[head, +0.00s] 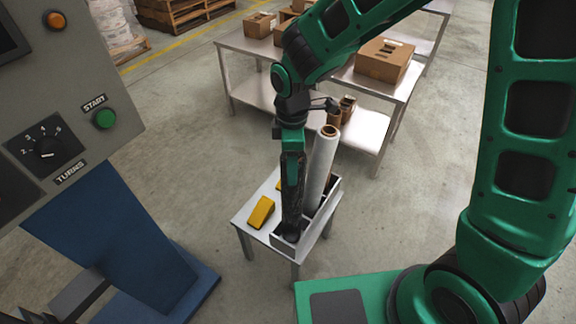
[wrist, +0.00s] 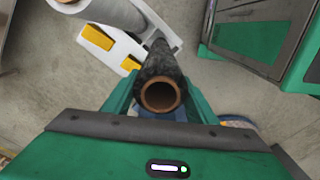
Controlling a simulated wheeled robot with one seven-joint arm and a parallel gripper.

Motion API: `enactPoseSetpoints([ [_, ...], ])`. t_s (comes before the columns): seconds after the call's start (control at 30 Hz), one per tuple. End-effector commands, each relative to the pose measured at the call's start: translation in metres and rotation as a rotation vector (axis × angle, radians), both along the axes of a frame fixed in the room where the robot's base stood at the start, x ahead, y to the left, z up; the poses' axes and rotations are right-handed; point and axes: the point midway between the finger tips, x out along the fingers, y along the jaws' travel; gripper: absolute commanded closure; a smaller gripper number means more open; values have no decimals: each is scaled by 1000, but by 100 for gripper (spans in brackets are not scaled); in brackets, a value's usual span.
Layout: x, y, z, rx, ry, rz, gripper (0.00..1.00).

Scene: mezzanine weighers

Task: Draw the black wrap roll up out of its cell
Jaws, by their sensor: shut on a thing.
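The black wrap roll (head: 292,208) stands upright, its lower end in the front cell of the grey rack (head: 287,248) on a small white table. My gripper (head: 293,165) is shut on the roll near its top. In the wrist view the black wrap roll (wrist: 161,63) sits between the green fingers of my gripper (wrist: 162,88), with its brown core end facing the camera. The roll's upper end is hidden by my gripper in the head view. Whether its foot touches the cell floor cannot be told.
A white wrap roll (head: 322,165) leans slightly in the cell behind. A yellow wedge-shaped thing (head: 262,212) lies on the small table (head: 245,216) beside the rack. A grey control panel (head: 70,110) stands left. Benches with cardboard boxes (head: 384,60) are behind.

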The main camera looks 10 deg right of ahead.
Motion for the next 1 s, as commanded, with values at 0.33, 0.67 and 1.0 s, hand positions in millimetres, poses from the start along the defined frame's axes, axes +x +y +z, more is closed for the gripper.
enactPoseSetpoints([
  [0.33,1,0,19,1,-2,0,100],
  [0.67,1,1,36,2,-3,0,100],
  [1.0,1,0,53,1,-2,0,100],
])
